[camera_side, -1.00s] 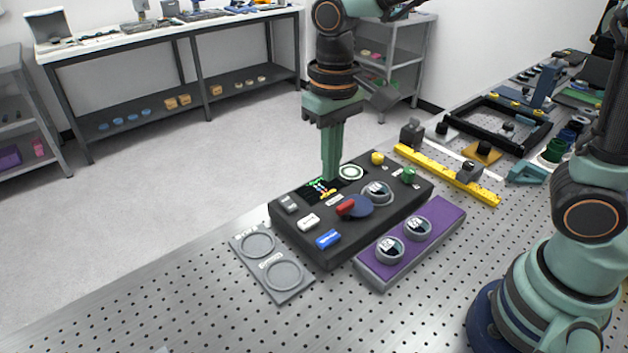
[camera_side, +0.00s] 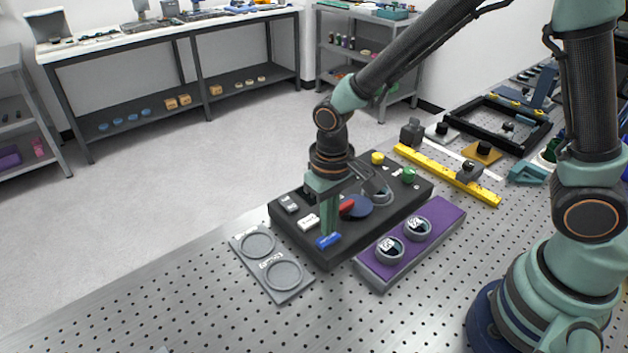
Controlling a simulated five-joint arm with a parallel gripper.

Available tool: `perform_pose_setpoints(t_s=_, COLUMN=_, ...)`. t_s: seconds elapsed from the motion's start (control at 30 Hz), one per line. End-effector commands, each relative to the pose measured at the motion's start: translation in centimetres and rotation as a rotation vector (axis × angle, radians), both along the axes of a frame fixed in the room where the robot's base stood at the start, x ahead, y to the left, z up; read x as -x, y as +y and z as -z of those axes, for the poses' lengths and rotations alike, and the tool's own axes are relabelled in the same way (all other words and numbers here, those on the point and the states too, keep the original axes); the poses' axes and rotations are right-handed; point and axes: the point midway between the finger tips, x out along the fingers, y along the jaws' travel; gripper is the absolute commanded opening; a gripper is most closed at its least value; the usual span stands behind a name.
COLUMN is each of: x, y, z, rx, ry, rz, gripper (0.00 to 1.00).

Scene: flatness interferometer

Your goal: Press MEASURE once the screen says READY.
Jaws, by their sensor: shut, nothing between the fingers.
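A black instrument panel (camera_side: 412,203) stands on the perforated table.
A red lever on a blue disc (camera_side: 357,206) sits right beside my gripper. A purple tray (camera_side: 440,217) with two round optics is to the right. A grey two-ring holder (camera_side: 270,260) lies to the left. A yellow rail (camera_side: 440,170) lies behind.

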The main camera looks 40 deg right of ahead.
Motion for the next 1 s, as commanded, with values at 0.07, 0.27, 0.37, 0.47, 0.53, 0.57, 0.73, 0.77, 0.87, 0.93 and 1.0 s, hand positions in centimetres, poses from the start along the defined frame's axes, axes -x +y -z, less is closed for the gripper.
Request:
perform_pose_setpoints(t_s=0.07, x=0.0, y=0.0, z=0.6, rx=0.001, ry=0.001, rz=0.0, gripper=0.0)
perform_pose_setpoints(t_s=0.27, x=0.0, y=0.0, z=1.1, rx=0.0, ry=0.0, rz=0.0, gripper=0.0)
perform_pose_setpoints(t_s=0.37, x=0.0, y=0.0, z=1.1, rx=0.0, ry=0.0, rz=0.0, gripper=0.0)
perform_pose_setpoints(t_s=0.47, x=0.0, y=0.0, z=1.1, rx=0.0, ry=0.0, rz=0.0, gripper=0.0)
perform_pose_setpoints(t_s=0.53, x=0.0, y=0.0, z=1.2, rx=0.0, ry=0.001, rz=0.0, gripper=0.0)
perform_pose_setpoints(t_s=0.57, x=0.0, y=0.0, z=1.3, rx=0.0, ry=0.001, rz=0.0, gripper=0.0)
perform_pose_setpoints(t_s=0.73, x=0.1, y=0.0, z=2.8, rx=0.001, ry=0.004, rz=0.0, gripper=0.0)
perform_pose_setpoints(t_s=0.77, x=0.1, y=0.0, z=3.1, rx=0.001, ry=0.003, rz=0.0, gripper=0.0)
perform_pose_setpoints(t_s=0.87, x=0.1, y=-0.1, z=3.2, rx=0.001, ry=0.003, rz=0.0, gripper=0.0)
perform_pose_setpoints(t_s=0.93, x=0.2, y=-0.1, z=3.3, rx=0.002, ry=0.005, rz=0.0, gripper=0.0)
perform_pose_setpoints(t_s=1.0, x=0.2, y=-0.1, z=3.3, rx=0.002, ry=0.006, rz=0.0, gripper=0.0)
